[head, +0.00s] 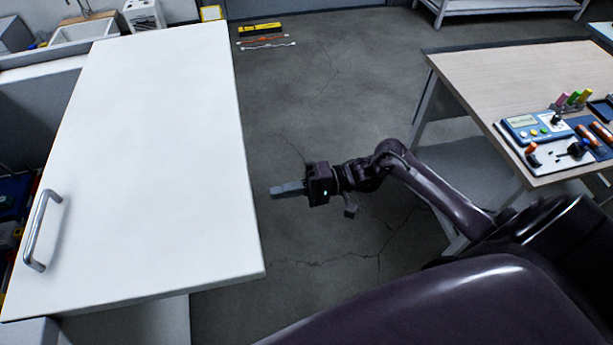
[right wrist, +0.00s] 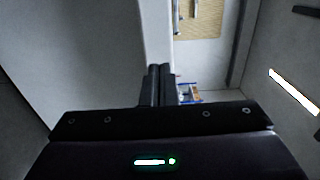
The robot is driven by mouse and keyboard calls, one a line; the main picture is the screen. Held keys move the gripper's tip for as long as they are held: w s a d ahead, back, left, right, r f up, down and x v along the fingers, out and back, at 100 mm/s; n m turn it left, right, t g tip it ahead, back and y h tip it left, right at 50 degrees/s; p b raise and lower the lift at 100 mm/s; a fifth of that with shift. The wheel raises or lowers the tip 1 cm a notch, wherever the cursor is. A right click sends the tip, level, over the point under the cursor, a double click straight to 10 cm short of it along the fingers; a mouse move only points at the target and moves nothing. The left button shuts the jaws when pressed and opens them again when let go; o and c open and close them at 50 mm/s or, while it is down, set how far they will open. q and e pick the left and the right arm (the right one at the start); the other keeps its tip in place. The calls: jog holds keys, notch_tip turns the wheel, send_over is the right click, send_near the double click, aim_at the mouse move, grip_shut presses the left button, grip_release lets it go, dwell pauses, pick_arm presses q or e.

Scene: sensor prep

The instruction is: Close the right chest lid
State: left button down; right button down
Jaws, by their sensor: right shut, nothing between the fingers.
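The white chest lid (head: 150,150) is a large flat panel filling the left of the head view. A metal bar handle (head: 40,230) is on its left part. To its left a dark opening with coloured items shows, so the lid does not look shut; its exact angle I cannot tell. My right gripper (head: 275,191) is shut and empty, a little to the right of the lid's right edge in the picture; whether it touches the lid is unclear. In the right wrist view its closed fingers (right wrist: 158,85) show beside a pale upright edge. My left gripper is not in view.
A wooden-topped table (head: 480,75) with a blue meter (head: 535,127) and several small tools stands at the right. A yellow-black item (head: 260,28) lies on the floor at the back. Grey floor (head: 320,110) is clear between lid and table. A white shelf (head: 500,6) stands far back.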

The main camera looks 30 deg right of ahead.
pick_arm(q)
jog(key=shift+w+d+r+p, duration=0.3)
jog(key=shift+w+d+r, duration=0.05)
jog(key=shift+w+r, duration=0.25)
pick_arm(e)
jog(key=x, duration=0.3)
jog(key=shift+w+a+f, duration=0.1)
jog(key=shift+w+a, duration=0.05)
jog(key=shift+a, duration=0.1)
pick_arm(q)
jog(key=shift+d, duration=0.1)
